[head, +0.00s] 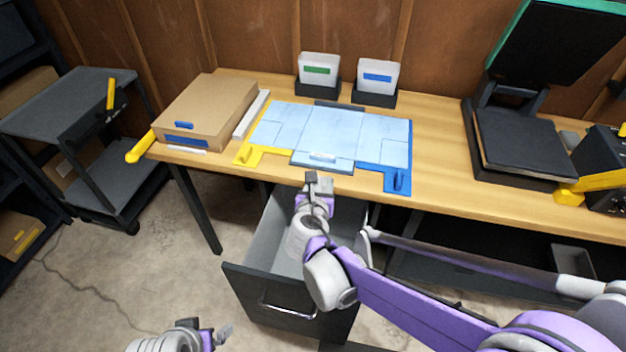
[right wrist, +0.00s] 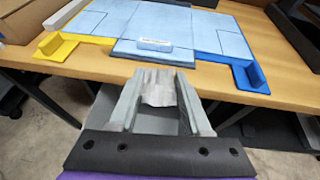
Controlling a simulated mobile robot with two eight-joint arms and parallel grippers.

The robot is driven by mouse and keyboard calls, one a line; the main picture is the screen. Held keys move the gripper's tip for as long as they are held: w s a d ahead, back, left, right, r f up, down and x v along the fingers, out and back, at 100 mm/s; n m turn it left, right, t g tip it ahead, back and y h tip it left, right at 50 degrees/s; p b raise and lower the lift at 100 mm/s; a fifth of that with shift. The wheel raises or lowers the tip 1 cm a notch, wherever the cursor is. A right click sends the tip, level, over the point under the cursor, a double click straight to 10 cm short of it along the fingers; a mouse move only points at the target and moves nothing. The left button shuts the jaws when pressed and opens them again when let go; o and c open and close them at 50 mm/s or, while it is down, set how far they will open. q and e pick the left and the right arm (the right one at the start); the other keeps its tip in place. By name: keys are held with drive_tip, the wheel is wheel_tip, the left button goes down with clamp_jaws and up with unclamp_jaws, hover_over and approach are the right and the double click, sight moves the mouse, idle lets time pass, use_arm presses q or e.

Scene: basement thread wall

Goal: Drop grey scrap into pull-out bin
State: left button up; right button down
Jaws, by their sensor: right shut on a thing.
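The pull-out bin (head: 288,299) is a drawer with a dark front, a metal handle and a pale grey inside, pulled out under the table. My right gripper (head: 318,184) is over the back part of the bin, close to the table's front edge. In the right wrist view its fingers (right wrist: 157,98) are shut on the grey scrap (right wrist: 158,86), a small crumpled light grey piece between the fingertips. My left gripper (head: 216,336) is low at the bottom edge, left of the bin; its jaw state is unclear.
The wooden table (head: 440,187) carries a blue panel mat (head: 335,128) with yellow and blue corner pieces, a cardboard box (head: 205,108), two card holders (head: 318,68) and a dark press (head: 520,145). A grey cart (head: 62,98) stands left. Floor is clear left of the bin.

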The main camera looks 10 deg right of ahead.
drive_tip(key=shift+a, duration=0.5)
drive_tip(key=shift+w+f+b, duration=0.1)
drive_tip(key=shift+f+b, duration=0.2)
drive_tip(key=shift+f, duration=0.05)
wheel_tip(320, 180, down, 5)
drive_tip(key=b, duration=0.3)
drive_tip(key=shift+b, duration=0.3)
drive_tip(key=shift+c, duration=1.4)
unclamp_jaws()
drive_tip(key=p+v, duration=0.1)
drive_tip(key=v, duration=0.9)
drive_tip(key=shift+s+p, duration=0.4)
